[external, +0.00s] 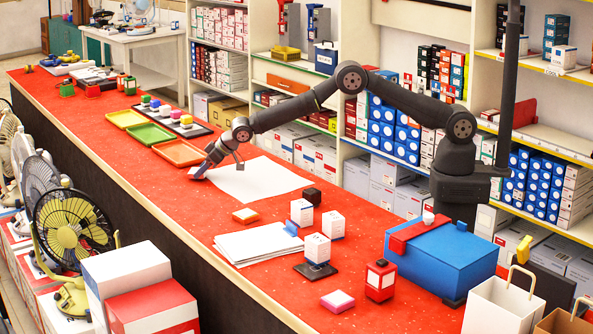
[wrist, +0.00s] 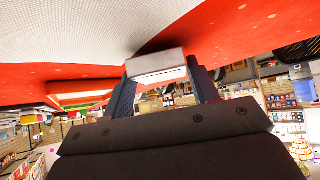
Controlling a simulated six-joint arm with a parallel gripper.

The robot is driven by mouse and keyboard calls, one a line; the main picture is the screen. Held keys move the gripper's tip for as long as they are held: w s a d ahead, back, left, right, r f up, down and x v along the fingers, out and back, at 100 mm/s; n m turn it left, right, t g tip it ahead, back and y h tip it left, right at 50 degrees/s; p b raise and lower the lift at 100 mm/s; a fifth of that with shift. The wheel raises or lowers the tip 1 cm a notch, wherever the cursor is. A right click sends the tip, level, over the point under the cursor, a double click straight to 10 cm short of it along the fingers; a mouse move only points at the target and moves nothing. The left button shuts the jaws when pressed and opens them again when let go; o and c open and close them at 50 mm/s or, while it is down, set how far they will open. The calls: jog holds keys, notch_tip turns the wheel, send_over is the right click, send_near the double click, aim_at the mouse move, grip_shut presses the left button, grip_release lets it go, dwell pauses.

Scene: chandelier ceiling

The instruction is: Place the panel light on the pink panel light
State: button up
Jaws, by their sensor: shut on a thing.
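My gripper (external: 207,168) is low over the far part of the red counter, at the left edge of a large white sheet. In the wrist view, my gripper (wrist: 158,82) has its two dark fingers on either side of a grey block with a pale lit face, the panel light (wrist: 157,66), and is shut on it. In the external view, the held light is small and hard to make out. The pink panel light (external: 337,300) lies flat on the near part of the counter, far from my gripper, with a pale top. It does not show in the wrist view.
An orange panel light (external: 245,215) lies between the white sheet (external: 258,180) and a paper stack (external: 257,244). White boxes (external: 317,249), a black cube (external: 312,196), a red lantern-like box (external: 380,281) and a blue case (external: 441,256) stand nearby. Coloured trays (external: 180,152) lie beyond my gripper.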

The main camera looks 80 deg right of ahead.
notch_tip(320, 180, up, 3)
jog(key=shift+r, duration=0.1)
jog(key=s+d+r, duration=0.4)
jog(key=d+r, duration=0.3)
jog(key=d, duration=0.4)
jog(key=s+a+n+y, duration=0.2)
jog(key=a, duration=0.8)
jog(key=s+a+n+y, duration=0.1)
jog(key=s+a+n, duration=0.1)
jog(key=a, duration=0.9)
jog(key=n+g+y, duration=0.6)
jog(key=n+g, duration=0.3)
jog(key=n, duration=0.5)
send_over(337, 301)
jog(key=d, duration=0.4)
notch_tip(337, 301, down, 4)
jog(key=shift+w+a+f, duration=0.1)
jog(key=shift+a+f, duration=0.05)
jog(key=shift+f, duration=0.05)
jog(key=shift+a+f, duration=0.2)
jog(key=shift+f, duration=1.9)
